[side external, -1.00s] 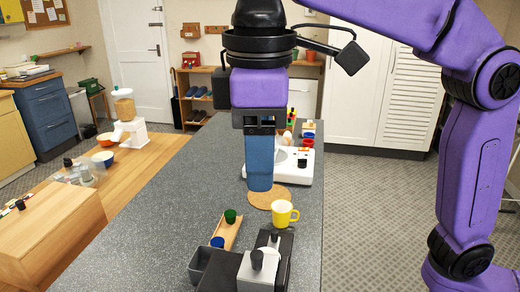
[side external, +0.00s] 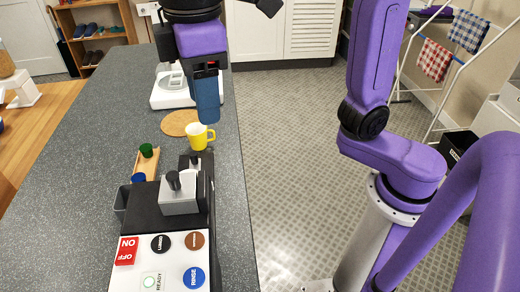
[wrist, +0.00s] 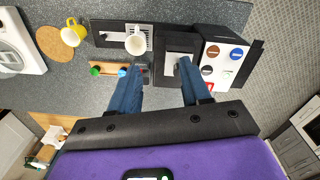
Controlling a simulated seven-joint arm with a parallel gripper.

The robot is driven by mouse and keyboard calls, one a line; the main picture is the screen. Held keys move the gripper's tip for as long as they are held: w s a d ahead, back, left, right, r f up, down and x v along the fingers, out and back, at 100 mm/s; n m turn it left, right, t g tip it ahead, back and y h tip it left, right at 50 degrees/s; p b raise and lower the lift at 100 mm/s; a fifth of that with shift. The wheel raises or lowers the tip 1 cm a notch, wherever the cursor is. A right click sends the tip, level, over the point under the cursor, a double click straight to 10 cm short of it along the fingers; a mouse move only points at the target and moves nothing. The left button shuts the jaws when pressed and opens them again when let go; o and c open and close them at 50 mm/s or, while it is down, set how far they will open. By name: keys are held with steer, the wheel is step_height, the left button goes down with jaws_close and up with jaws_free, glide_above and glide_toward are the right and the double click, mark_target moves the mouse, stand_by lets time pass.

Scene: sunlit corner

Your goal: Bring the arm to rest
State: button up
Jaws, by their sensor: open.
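My gripper (side external: 208,118) has two blue fingers and points down. In the side view it hangs above the counter by the yellow mug (side external: 198,136), seen edge-on. In the wrist view the fingers of my gripper (wrist: 160,68) are spread apart with nothing held between them. Below them is the black coffee machine (wrist: 165,80); its body and button panel also show in the side view (side external: 150,210).
A round cork mat (side external: 178,122) lies behind the mug. A white appliance (side external: 170,88) stands at the back. The tiled floor right of the counter is clear up to my base.

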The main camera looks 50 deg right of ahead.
steer(key=s+d+f, duration=0.6)
steer(key=d+f, duration=0.2)
steer(key=d, duration=0.2)
steer(key=s+d+f, duration=0.6)
steer(key=d+f, duration=0.2)
steer(key=d, duration=0.3)
steer(key=shift+f+n+y, duration=0.3)
steer(key=shift+f+n, duration=0.1)
